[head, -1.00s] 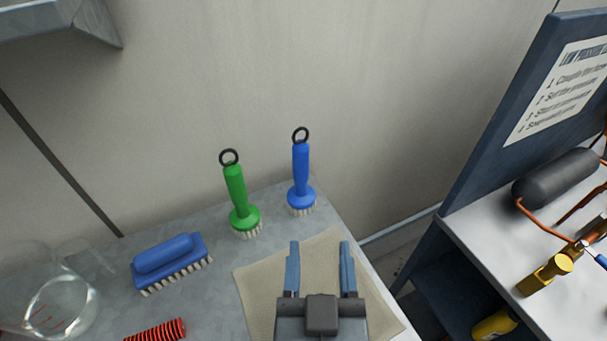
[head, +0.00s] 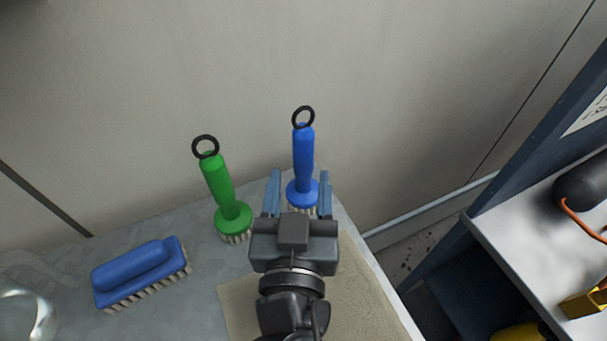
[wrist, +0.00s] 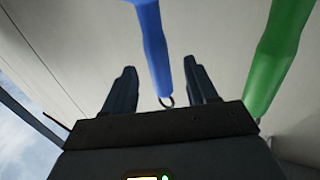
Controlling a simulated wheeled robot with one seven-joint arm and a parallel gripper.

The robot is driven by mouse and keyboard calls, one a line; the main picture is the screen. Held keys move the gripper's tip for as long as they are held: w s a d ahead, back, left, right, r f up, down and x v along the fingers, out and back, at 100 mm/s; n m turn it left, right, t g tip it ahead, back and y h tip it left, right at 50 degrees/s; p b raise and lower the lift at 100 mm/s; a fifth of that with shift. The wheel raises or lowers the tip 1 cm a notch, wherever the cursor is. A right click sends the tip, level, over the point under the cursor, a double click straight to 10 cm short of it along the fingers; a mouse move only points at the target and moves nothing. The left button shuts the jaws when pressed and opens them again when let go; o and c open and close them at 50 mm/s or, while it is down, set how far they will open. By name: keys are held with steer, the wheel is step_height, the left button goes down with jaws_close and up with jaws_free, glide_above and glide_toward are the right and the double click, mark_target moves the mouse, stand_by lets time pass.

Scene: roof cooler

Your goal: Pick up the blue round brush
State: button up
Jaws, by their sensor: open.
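The blue round brush (head: 303,160) stands upright on its bristles near the back corner of the grey table, with a black ring on top of its handle. My gripper (head: 298,178) is open, with one finger to each side of the brush in the head view. Its body hides part of the bristles. In the wrist view the blue handle (wrist: 152,45) appears between the two fingers (wrist: 162,85). I cannot tell whether either finger touches it.
A green round brush (head: 218,185) stands just left of the blue one. A blue block brush (head: 140,272) lies farther left. A beige cloth (head: 240,300) lies under my arm. The wall is close behind, and a workbench (head: 520,230) stands to the right.

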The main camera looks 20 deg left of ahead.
mark_target(303, 165)
steer(key=x, duration=0.1)
steer(key=p+x, duration=0.1)
steer(key=x, duration=0.2)
steer(key=shift+w+r+p, duration=0.25)
steer(key=shift+w+p, duration=0.05)
steer(key=shift+p, duration=0.1)
steer(key=shift+w+a, duration=0.15)
steer(key=shift+w, duration=0.25)
steer(key=shift+f, duration=0.1)
jaws_close()
